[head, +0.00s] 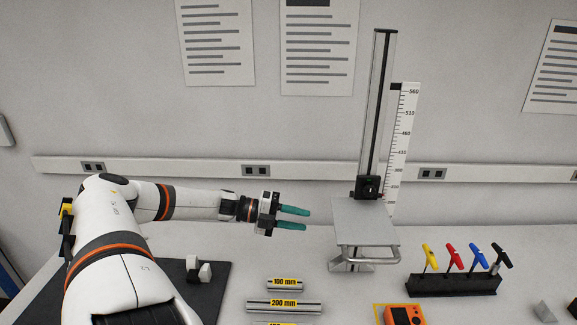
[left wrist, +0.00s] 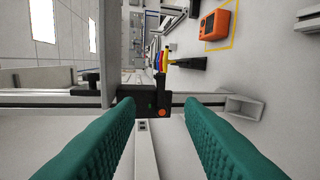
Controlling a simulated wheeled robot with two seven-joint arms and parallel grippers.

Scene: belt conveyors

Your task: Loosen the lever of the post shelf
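In the left wrist view the black clamp block (left wrist: 134,104) appears sideways, between and beyond my fingers. A short black bar with an orange dot (left wrist: 161,113) sits on it and looks like the lever; it is too small to tell in the head view. My left gripper (head: 307,220), with green fingers, is open and empty, left of the plate and apart from it. My right gripper is not in view.
A ruler scale (head: 403,135) stands right of the post. A rack (head: 453,285) of coloured T-handles and an orange device (head: 401,315) are at the right. Labelled bars (head: 284,305) lie in front, beside a dark mat (head: 215,285). Space between gripper and plate is clear.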

